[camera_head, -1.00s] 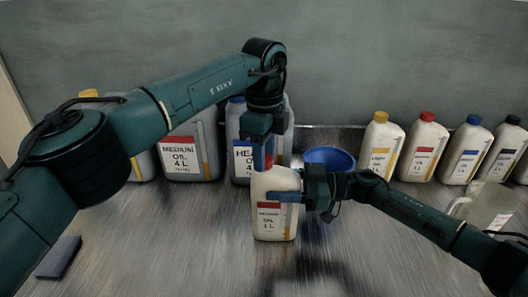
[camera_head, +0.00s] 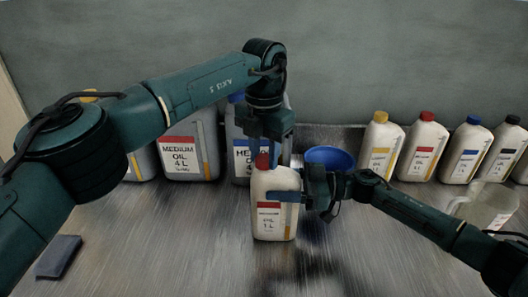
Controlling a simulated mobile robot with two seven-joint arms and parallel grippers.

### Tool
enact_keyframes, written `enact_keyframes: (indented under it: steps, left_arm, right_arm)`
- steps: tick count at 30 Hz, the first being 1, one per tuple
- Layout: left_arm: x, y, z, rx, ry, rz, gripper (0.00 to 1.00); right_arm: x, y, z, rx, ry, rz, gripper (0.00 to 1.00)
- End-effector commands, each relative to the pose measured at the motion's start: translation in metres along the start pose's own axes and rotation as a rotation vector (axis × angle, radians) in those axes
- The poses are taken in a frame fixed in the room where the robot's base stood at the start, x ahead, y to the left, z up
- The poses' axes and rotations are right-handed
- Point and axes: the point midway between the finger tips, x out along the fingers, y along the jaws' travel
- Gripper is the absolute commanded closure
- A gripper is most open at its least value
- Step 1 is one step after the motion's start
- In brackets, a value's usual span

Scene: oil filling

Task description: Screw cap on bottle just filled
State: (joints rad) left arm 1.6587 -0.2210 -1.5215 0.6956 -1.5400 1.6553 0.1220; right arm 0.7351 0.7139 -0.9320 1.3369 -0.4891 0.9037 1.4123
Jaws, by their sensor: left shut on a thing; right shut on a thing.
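A white 1 L oil bottle (camera_head: 272,216) with a red-topped label stands upright on the metal table in the middle. My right gripper (camera_head: 285,196) comes in from the right and is shut on the bottle's upper body. A red cap (camera_head: 262,161) sits at the bottle's mouth. My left gripper (camera_head: 264,152) points down from above and is shut on the cap. The cap's fit on the thread is hidden.
A blue bowl-like container (camera_head: 331,158) stands behind my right gripper. Large canisters (camera_head: 190,150) stand at the back left, and several capped bottles (camera_head: 422,150) at the back right. A clear jug (camera_head: 490,208) is at right, a dark block (camera_head: 59,257) front left. The front middle is clear.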

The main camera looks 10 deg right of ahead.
Motion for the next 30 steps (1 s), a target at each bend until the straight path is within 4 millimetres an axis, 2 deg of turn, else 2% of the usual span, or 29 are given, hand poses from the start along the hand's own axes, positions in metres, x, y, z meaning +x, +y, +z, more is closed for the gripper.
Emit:
enact_keyframes:
  steps: [3,18,21,25,26,30]
  left_arm:
    - [0.0,-0.0002,0.0,0.266,0.0,0.0,0.96]
    - [0.0005,-0.0005,-0.0001,1.365,-0.002,0.0,0.96]
    - [0.0006,-0.0005,-0.0001,1.479,-0.002,0.0,0.96]
    - [0.0006,-0.0005,-0.0001,1.471,-0.002,0.0,0.96]
    - [0.0006,-0.0005,-0.0001,1.471,-0.002,0.0,0.66]
    - [0.0007,-0.0004,-0.0001,1.469,-0.001,0.0,0.54]
  right_arm:
    - [0.0001,0.0,0.0003,-0.001,-0.001,0.0,1.0]
    - [0.0001,0.0001,0.0003,0.0,0.0,0.001,1.0]
    - [0.0001,0.0001,0.0003,0.0,0.0,0.001,1.0]
    - [0.0001,0.0001,0.0003,0.0,0.0,0.001,1.0]
    - [0.0001,0.0001,0.0003,0.0,0.0,0.001,1.0]
    - [0.0001,0.0001,0.0003,0.0,0.0,0.001,1.0]
